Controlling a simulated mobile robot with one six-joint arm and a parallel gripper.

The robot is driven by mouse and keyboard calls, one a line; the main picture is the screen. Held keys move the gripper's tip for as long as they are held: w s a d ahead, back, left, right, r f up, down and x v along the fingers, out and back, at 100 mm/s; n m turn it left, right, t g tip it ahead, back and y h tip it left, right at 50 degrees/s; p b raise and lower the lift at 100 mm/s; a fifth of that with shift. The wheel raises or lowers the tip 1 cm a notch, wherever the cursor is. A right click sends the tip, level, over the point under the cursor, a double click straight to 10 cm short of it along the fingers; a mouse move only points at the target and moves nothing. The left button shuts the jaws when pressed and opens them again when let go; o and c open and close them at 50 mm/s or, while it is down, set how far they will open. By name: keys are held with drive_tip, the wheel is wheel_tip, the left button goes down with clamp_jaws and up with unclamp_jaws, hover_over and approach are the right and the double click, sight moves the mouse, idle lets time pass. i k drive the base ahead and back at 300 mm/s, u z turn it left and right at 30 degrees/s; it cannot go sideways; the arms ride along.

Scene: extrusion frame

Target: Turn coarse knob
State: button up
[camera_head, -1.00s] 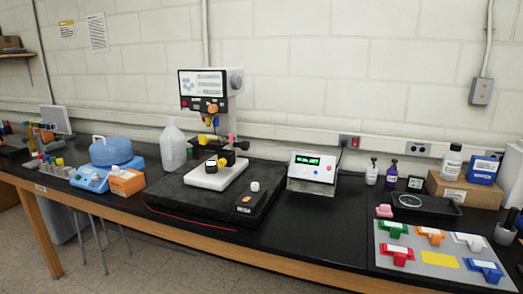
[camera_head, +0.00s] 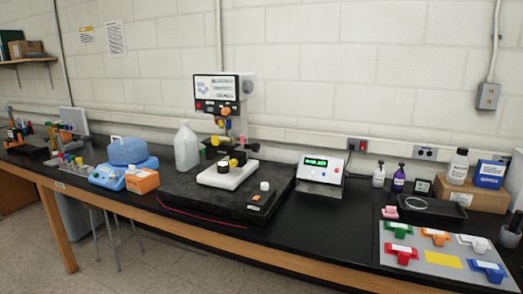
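A white instrument (camera_head: 223,88) with a dark-framed front panel stands on a thick black slab (camera_head: 187,187) on the bench. An orange round knob (camera_head: 226,111) sits low on its panel beside a red button (camera_head: 199,106). Below the head, a yellow knob (camera_head: 214,140) sits beside dark stage parts. Another yellow knob (camera_head: 233,162) is lower, near the white base (camera_head: 228,176). Which of these is the coarse knob I cannot tell; no label is readable. My gripper is not in view, and nothing touches the instrument.
A clear jug (camera_head: 187,150) stands close left of the instrument. A display box (camera_head: 320,168) stands to its right. A grey board with coloured clips (camera_head: 442,258) lies at the right front. The slab's front area and the black bench (camera_head: 310,222) before the display box are mostly clear.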

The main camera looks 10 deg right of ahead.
sight(256, 147)
drive_tip(key=u, duration=0.05)
drive_tip(key=i, duration=0.95)
drive_tip(key=z, duration=0.05)
